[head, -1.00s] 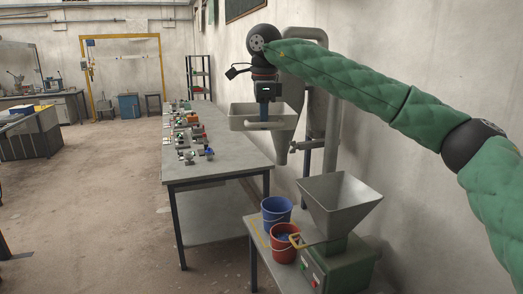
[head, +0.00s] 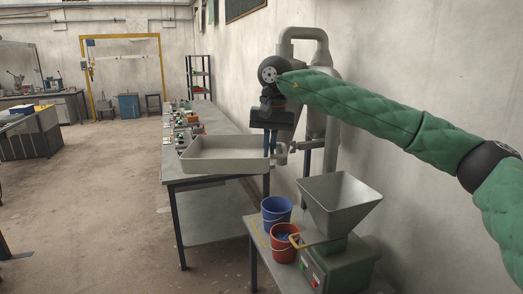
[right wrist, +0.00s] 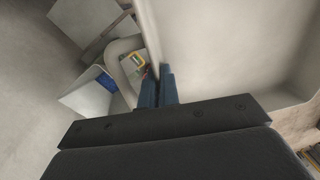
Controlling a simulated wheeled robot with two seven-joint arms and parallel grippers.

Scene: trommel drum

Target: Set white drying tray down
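The white drying tray (head: 225,166) is a wide, shallow, open box. In the head view it is level over the near end of the long grey table, and I cannot tell whether its bottom touches the tabletop. My right gripper (head: 271,145) points down at the tray's right end. The tray's inside (right wrist: 230,45) looks empty. My left gripper is not in view.
The long table (head: 200,126) carries several small items behind the tray. In front, a lower bench holds a blue bucket (head: 276,211), a red bucket (head: 283,246) and a machine with a grey hopper (head: 340,205). Grey ducting (head: 322,75) stands by the wall.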

